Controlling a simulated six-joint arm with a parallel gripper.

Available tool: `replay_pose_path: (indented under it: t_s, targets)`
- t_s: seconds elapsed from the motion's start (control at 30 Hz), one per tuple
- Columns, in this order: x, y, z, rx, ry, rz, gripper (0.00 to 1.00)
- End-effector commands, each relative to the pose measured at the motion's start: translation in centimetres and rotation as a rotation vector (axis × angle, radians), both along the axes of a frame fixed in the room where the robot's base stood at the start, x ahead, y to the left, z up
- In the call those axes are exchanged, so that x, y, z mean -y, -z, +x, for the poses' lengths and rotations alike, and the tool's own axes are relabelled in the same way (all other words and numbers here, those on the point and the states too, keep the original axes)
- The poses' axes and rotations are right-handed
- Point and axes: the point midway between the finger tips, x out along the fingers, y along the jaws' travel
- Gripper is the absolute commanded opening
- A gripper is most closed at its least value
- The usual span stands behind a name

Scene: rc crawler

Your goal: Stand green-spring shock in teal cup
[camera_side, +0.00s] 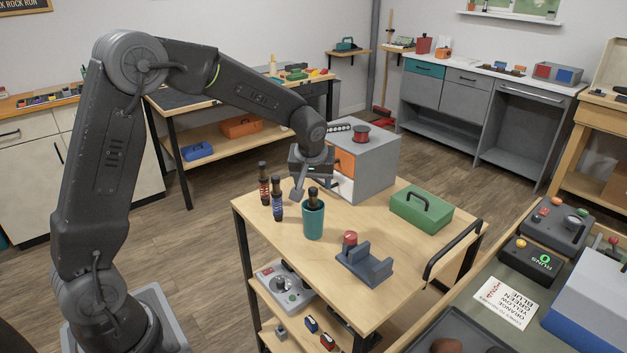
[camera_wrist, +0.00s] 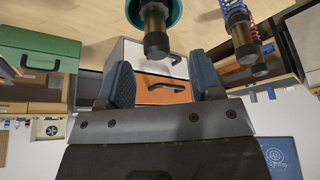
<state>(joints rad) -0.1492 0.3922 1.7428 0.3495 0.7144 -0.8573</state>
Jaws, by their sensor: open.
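The teal cup (camera_side: 313,222) stands upright on the wooden cart top. A shock with a dark cap and brownish shaft (camera_side: 313,195) stands in it, its lower part and any spring hidden inside the cup. In the wrist view the cup's rim (camera_wrist: 177,14) shows at the top, with the shock's capped end (camera_wrist: 157,42) sticking out towards me. My gripper (camera_side: 313,188) is open and empty just above the cup. In the wrist view its two fingers (camera_wrist: 161,70) are apart, with the shock's end roughly in line with the gap. No green spring is visible.
A red-spring shock (camera_side: 264,188) and a blue-spring shock (camera_side: 278,207) stand left of the cup. A grey cabinet with an orange drawer (camera_side: 344,163) is behind. A green toolbox (camera_side: 421,209) and a blue-grey stand (camera_side: 364,266) are to the right.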

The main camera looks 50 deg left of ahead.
Motion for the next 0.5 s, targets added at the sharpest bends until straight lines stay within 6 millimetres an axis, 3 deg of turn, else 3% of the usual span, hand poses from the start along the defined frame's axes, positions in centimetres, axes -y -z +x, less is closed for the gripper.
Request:
replay_pose_path:
  t_s: [0.17,0.5]
  targets:
    - [0.7,-2.4,-0.7,0.005,0.002,0.001,0.6]
    - [2.7,-9.4,-2.7,0.005,0.002,0.0,0.6]
